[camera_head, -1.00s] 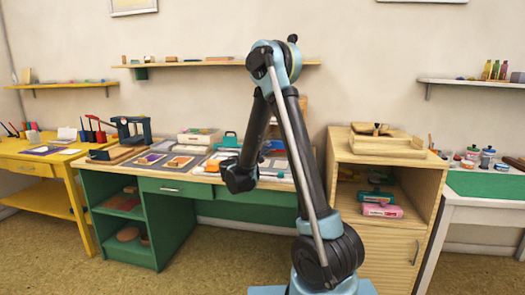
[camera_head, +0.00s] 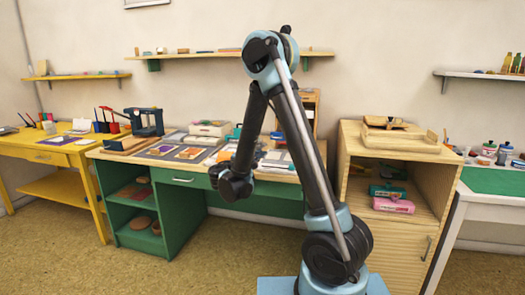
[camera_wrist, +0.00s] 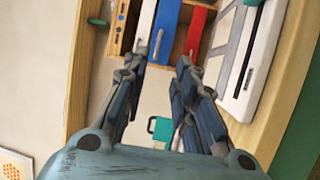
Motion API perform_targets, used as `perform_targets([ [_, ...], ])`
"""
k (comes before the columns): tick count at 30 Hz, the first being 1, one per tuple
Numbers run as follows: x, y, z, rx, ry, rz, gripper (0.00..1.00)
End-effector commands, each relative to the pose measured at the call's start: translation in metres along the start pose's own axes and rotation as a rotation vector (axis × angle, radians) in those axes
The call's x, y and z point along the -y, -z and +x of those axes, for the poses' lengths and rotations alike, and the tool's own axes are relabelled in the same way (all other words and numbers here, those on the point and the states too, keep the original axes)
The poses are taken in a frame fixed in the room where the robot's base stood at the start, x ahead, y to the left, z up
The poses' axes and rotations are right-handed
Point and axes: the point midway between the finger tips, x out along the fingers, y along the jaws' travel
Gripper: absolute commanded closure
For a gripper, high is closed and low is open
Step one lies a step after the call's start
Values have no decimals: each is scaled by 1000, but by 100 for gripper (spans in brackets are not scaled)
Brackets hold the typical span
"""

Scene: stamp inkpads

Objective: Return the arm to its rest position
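My arm stands upright and folded in the middle of the head view, with its elbow at the top. My gripper (camera_head: 233,186) hangs from the forearm in front of the green desk (camera_head: 172,188) and shows dark and small there. In the wrist view my gripper (camera_wrist: 158,66) has its two fingers spread apart with nothing between the tips. Beyond the fingers are a wooden drawer unit (camera_wrist: 122,28) with white, blue and red fronts, and a small teal object (camera_wrist: 160,128). My arm hides part of the desk top.
Flat pads and boxes lie on the desk top. A wooden cabinet (camera_head: 391,243) with pink and green items on its shelf stands close on the right. A yellow table (camera_head: 32,152) stands at the left. A wall shelf (camera_head: 215,55) hangs behind. The floor at front left is clear.

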Motion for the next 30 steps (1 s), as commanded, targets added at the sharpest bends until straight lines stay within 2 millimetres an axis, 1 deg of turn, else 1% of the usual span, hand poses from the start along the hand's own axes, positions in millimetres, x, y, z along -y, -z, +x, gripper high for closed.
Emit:
perform_targets([
  [10, 0, 0, -1, 0, 1, 0, 74],
  [14, -1, -7, 4, 12, 23, 1, 74],
  [17, -2, -22, 16, 39, 70, 3, 74],
  [20, -3, -45, 30, 76, 140, 9, 74],
  [25, -2, -88, 47, 142, 270, 27, 74],
  [30, 0, -131, 55, 207, 397, 53, 74],
])
